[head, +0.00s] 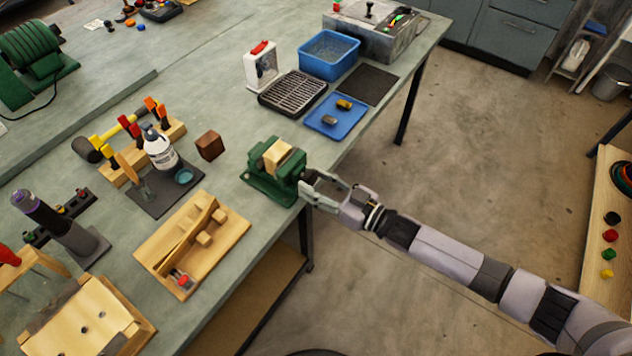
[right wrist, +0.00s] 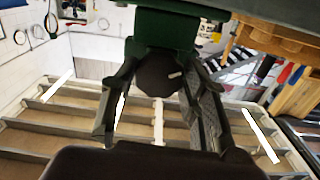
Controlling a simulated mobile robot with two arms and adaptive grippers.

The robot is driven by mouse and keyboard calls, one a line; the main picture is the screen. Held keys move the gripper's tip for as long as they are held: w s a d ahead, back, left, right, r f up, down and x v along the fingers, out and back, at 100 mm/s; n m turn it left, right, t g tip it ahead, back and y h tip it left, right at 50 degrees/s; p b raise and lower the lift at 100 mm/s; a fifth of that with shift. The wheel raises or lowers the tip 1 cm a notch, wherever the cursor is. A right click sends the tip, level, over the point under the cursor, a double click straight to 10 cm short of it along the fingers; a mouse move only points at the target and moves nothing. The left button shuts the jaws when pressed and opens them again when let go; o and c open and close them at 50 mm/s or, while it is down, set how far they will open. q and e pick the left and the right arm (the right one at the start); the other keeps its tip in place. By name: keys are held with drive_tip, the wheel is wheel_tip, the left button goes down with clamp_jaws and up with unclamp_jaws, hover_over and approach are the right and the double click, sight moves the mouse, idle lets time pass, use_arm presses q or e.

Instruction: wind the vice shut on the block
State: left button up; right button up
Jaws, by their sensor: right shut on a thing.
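The green vice (head: 261,184) sits at the bench's front edge. A pale wooden block (head: 277,155) stands between its jaws; I cannot tell whether both jaws touch it. My right gripper (head: 307,186) reaches the vice's front from the right. In the right wrist view, its fingers (right wrist: 160,88) are on either side of a dark round handle hub (right wrist: 155,74) with a small white mark, below the vice's green body (right wrist: 165,28). The gripper is shut on this hub. The handle is mostly hidden in the head view. My left gripper is out of view.
A dark wooden cube (head: 209,145) and a white bottle (head: 159,149) stand left of the vice. A blue tray (head: 350,122) and a black grate (head: 292,92) lie behind it. A wooden tray (head: 237,223) is nearer. Open floor lies right of the bench.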

drive_tip(key=shift+s+d+f, duration=0.1)
drive_tip(key=shift+d+f, duration=0.05)
drive_tip(key=shift+f, duration=0.2)
drive_tip(key=o, duration=1.1)
drive_tip(key=shift+s+d+r, duration=0.1)
drive_tip(key=shift+d+r, duration=0.05)
drive_tip(key=shift+r, duration=0.05)
drive_tip(key=shift+o, duration=0.2)
drive_tip(key=shift+a+r, duration=0.1)
drive_tip(key=shift+a, duration=0.1)
drive_tip(key=v, duration=1.2)
